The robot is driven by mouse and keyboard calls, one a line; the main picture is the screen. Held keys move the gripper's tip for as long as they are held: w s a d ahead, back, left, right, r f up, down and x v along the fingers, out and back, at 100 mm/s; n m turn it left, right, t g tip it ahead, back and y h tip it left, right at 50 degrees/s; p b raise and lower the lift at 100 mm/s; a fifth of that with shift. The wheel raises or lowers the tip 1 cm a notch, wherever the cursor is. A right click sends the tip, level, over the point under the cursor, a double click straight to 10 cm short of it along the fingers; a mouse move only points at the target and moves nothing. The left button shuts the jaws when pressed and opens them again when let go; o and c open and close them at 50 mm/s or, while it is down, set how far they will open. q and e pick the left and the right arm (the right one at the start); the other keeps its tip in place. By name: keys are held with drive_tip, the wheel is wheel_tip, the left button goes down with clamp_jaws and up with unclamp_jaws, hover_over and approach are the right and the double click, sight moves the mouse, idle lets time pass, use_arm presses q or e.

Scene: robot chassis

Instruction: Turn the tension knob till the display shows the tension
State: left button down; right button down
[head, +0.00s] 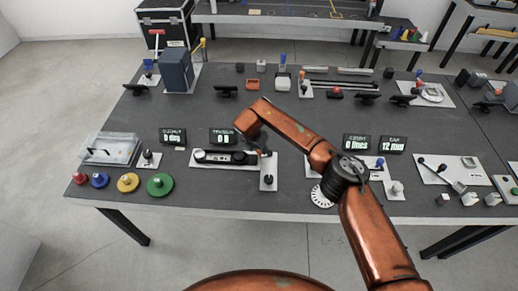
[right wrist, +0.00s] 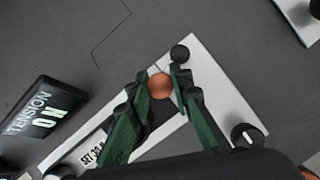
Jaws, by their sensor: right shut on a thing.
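The tension display (head: 222,136) stands behind a white plate (head: 210,165) near the front of the table and reads 0 N. The display also shows, turned, in the right wrist view (right wrist: 42,112). The tension knob (right wrist: 160,86) is a round orange knob above the white plate. My right gripper (right wrist: 160,88) has its green fingers on both sides of the knob and is shut on it. In the head view my right gripper (head: 262,148) is small and dark over the plate's right end. A label starting "SET 30" (right wrist: 92,150) is partly covered by a finger. My left gripper is out of view.
A small plate with a black-knobbed lever (head: 268,172) stands close to the right. Another display (head: 172,136) stands left. Red, blue, yellow and green knobbed discs (head: 128,182) line the front left edge. A blue-grey block (head: 174,70) stands at the back left.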

drive_tip(key=shift+w+d+f, duration=0.15)
drive_tip(key=shift+d+f, duration=0.05)
drive_tip(key=shift+d, duration=0.6)
drive_tip(key=c, duration=2.1)
unclamp_jaws()
drive_tip(key=o, duration=0.3)
drive_tip(key=shift+d+r, duration=0.1)
drive_tip(key=shift+o, duration=0.2)
drive_tip(key=shift+a, duration=0.45)
drive_tip(key=v, duration=1.2)
drive_tip(key=shift+a, duration=0.1)
